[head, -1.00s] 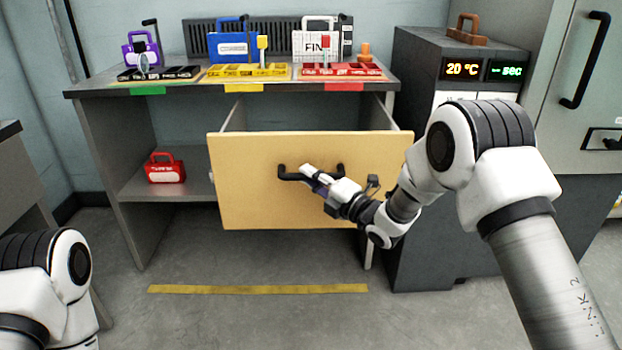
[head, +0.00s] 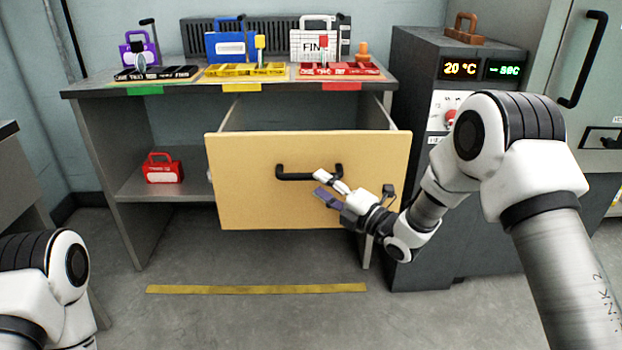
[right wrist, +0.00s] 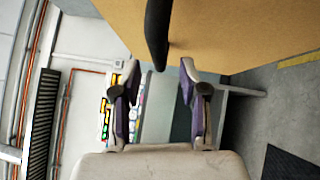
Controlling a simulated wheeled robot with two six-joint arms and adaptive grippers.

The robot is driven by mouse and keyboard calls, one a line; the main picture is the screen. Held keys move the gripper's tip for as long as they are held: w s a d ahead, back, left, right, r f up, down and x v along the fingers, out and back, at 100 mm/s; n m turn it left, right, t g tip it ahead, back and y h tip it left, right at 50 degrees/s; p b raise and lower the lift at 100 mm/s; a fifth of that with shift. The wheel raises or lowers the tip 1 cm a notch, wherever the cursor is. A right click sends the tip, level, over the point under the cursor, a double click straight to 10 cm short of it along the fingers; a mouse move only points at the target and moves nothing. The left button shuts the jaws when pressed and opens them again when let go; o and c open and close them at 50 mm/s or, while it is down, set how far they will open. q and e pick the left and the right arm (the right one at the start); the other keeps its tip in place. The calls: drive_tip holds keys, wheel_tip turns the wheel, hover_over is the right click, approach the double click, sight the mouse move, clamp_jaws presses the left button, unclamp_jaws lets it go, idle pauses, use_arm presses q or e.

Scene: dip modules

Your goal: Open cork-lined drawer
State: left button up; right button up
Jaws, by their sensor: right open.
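The drawer (head: 250,205) under the desk stands pulled out. Its pale wooden front is forward of the desk, and its side walls show behind it. I cannot see its inside floor or any cork lining. The black bar handle (head: 292,177) is at the upper middle of the front. My right gripper (head: 320,184) is open and empty, just in front of the handle and low to its right end. In the right wrist view the handle (right wrist: 157,30) lies just beyond the open fingertips (right wrist: 160,70). My left gripper is out of view; only part of that arm shows.
The desk top (head: 90,90) holds a purple case (head: 138,52), a blue case (head: 226,47), a white case (head: 312,45) and coloured trays. A red case (head: 163,169) sits on the lower shelf. A dark cabinet (head: 425,250) stands close at right. The floor ahead is clear.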

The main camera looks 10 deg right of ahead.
drive_tip(key=v, duration=0.7)
drive_tip(key=shift+s, duration=0.15)
drive_tip(key=s+a+f+m+g+h, duration=0.1)
drive_tip(key=s+f+m+g+h, duration=0.15)
drive_tip(key=s+f, duration=0.45)
drive_tip(key=s+a+f+m+g+h, duration=0.1)
drive_tip(key=s+f+m+g, duration=0.15)
drive_tip(key=f, duration=0.85)
drive_tip(key=s+f+m+g+h, duration=0.1)
drive_tip(key=s+f+m+h, duration=0.15)
drive_tip(key=s+f, duration=0.45)
drive_tip(key=s+d+f+m+g+h, duration=0.4)
drive_tip(key=s+f+m+g, duration=0.3)
drive_tip(key=s+f+m, duration=0.5)
drive_tip(key=s+d+r+m+g+h, duration=0.2)
drive_tip(key=s+d+m+g, duration=0.1)
drive_tip(key=s+m, duration=0.5)
wheel_tip(320, 180, up, 28)
drive_tip(key=s+p, duration=0.1)
drive_tip(key=p, duration=2.7)
drive_tip(key=shift+a, duration=0.2)
